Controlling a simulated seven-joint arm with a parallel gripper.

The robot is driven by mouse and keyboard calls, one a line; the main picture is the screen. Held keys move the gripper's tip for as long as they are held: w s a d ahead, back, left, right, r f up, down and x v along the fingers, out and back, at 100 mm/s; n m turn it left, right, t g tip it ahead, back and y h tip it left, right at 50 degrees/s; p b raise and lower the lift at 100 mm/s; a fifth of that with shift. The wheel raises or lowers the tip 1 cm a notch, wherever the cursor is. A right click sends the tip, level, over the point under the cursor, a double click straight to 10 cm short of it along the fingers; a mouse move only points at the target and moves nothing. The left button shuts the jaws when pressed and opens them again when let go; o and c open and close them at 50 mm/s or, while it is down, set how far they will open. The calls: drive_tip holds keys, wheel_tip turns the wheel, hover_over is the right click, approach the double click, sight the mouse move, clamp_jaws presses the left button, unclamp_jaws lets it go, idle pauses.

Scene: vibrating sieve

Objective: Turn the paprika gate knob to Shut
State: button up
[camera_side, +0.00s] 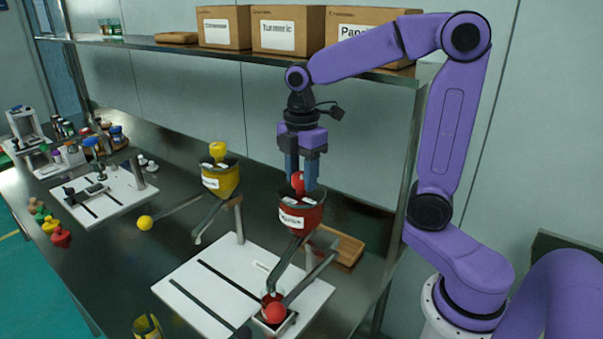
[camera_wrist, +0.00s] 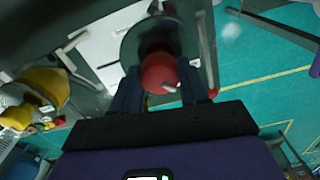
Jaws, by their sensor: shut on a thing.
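The red hopper (camera_side: 300,217) stands over the white base plate, its front label too small to read surely. On its top is a red knob (camera_side: 297,179), also in the wrist view (camera_wrist: 159,72) with a small pale mark on its side. My gripper (camera_side: 299,184) points straight down over the hopper. Its fingers (camera_wrist: 161,96) are shut on the red knob, one on each side. The fingers partly hide the knob in the side view. Small white labels lie on the hopper rim. I cannot read them or tell which position the knob is at.
A yellow hopper (camera_side: 221,180) with a yellow knob (camera_side: 217,150) stands to the left. A red ball (camera_side: 275,312) ends a lever low in front, by a small cup. A shelf (camera_side: 250,57) with labelled boxes (camera_side: 287,30) runs behind my gripper. A wooden tray (camera_side: 347,248) lies behind the red hopper.

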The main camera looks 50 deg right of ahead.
drive_tip(key=m, duration=0.7)
drive_tip(key=shift+r, duration=0.1)
idle(0.6)
drive_tip(key=o, duration=1)
drive_tip(key=shift+o, duration=0.2)
wheel_tip(320, 180, up, 17)
drive_tip(key=shift+r, duration=0.15)
drive_tip(key=n, duration=0.2)
approach(302, 175)
drive_tip(key=s+a+f, duration=0.4)
drive_tip(key=s+a, duration=0.2)
drive_tip(key=s, duration=0.1)
drive_tip(key=s+f+n, duration=0.1)
drive_tip(key=s+f, duration=1)
drive_tip(key=s, duration=0.2)
drive_tip(key=shift+s+d, duration=0.3)
drive_tip(key=shift+d, duration=0.05)
